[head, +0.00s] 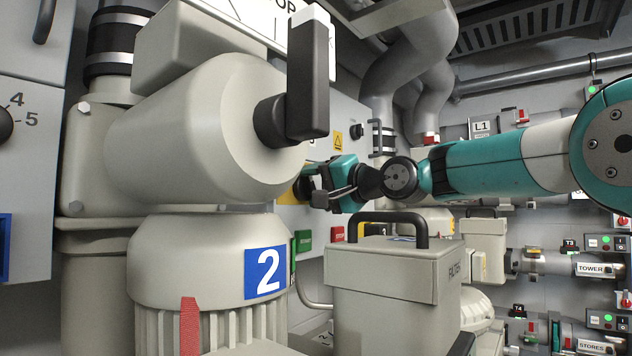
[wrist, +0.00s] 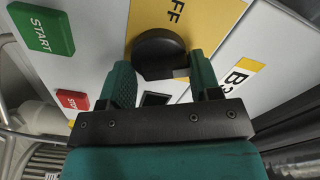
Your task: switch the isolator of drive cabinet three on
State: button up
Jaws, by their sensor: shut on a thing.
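The drive cabinet's isolator is a round black knob (wrist: 160,48) on a yellow plate (wrist: 203,14) lettered "FF", the rest of the word being hidden. A label reading "B3" (wrist: 238,77) is beside it in the wrist view. My gripper (wrist: 162,78) is shut on the knob's handle, one teal finger on each side. In the head view my gripper (head: 314,189) is at the cabinet front, by a bit of the yellow plate (head: 286,192). The knob itself is mostly hidden there by the big blower in front.
A green START button (wrist: 43,28) and a red STOP button (wrist: 72,99) are on the same panel. The blower marked 2 (head: 222,255), its black lever (head: 308,85) and a filter box (head: 393,290) crowd the space around my arm. Pipes (head: 398,75) run above.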

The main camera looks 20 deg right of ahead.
jog(key=m+p, duration=0.2)
jog(key=m, duration=0.3)
jog(key=shift+d+m, duration=0.1)
jog(key=shift+m, duration=0.2)
dwell(0.4)
jog(key=o, duration=0.9)
jog(key=shift+b+v, duration=3.55)
jog(key=shift+v, duration=5.1)
jog(key=shift+d, duration=0.1)
